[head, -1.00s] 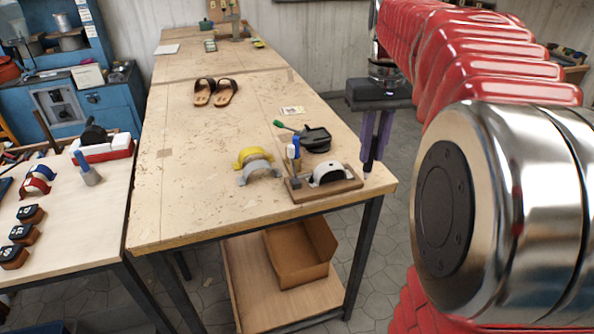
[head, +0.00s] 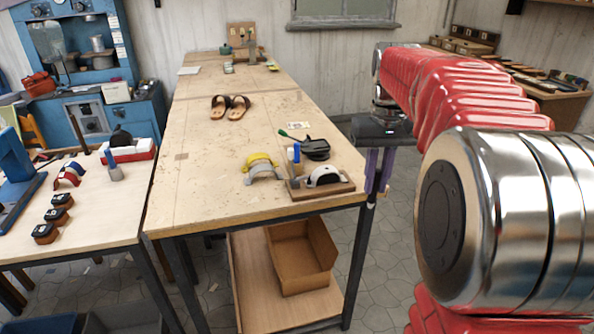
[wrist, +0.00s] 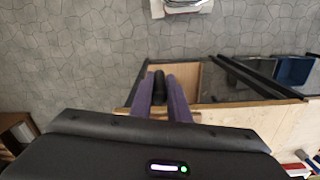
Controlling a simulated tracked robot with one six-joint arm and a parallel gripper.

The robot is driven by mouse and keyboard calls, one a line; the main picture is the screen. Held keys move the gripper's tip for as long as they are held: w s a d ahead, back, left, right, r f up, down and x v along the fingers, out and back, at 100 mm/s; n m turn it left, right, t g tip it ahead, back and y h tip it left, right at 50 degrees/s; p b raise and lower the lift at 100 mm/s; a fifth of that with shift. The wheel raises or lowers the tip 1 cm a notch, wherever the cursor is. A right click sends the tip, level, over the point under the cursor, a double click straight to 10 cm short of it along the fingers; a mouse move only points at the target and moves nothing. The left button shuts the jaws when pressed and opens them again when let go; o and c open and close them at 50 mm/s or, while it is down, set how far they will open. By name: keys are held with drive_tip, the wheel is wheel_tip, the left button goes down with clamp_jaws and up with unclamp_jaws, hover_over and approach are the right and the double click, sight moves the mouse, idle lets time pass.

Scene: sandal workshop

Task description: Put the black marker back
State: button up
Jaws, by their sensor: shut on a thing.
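My gripper (head: 377,188) is shut on the black marker, which hangs upright between the purple fingers. In the wrist view the dark marker (wrist: 158,84) shows between the fingertips (wrist: 160,106). In the head view the fingers mostly hide the marker. They appear at the bench's front right corner, just right of the wooden stand (head: 340,187). A blue-topped marker (head: 297,153) stands upright at the stand's left part, and a white arched piece with black (head: 326,176) sits on it.
Behind the stand lie a black tray-like item (head: 316,149) and a green-tipped tool (head: 288,135). Yellow and grey arches (head: 262,168) stand to its left. Sandals (head: 231,107) lie farther back. The bench's middle (head: 210,165) is clear. A cardboard box (head: 300,262) sits on the lower shelf.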

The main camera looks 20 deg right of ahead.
drive_tip(key=w+a+f+n, duration=0.1)
drive_tip(key=w+a+f, duration=0.4)
drive_tip(key=a+f, duration=0.5)
drive_tip(key=w+a+f+n, duration=0.1)
drive_tip(key=w+a+f, duration=0.4)
drive_tip(key=a+f, duration=0.5)
wheel_tip(320, 180, down, 4)
drive_tip(key=shift+a+r+n, duration=0.2)
drive_tip(key=shift+a+n, duration=0.1)
drive_tip(key=shift+n, duration=0.1)
drive_tip(key=shift+d, duration=0.15)
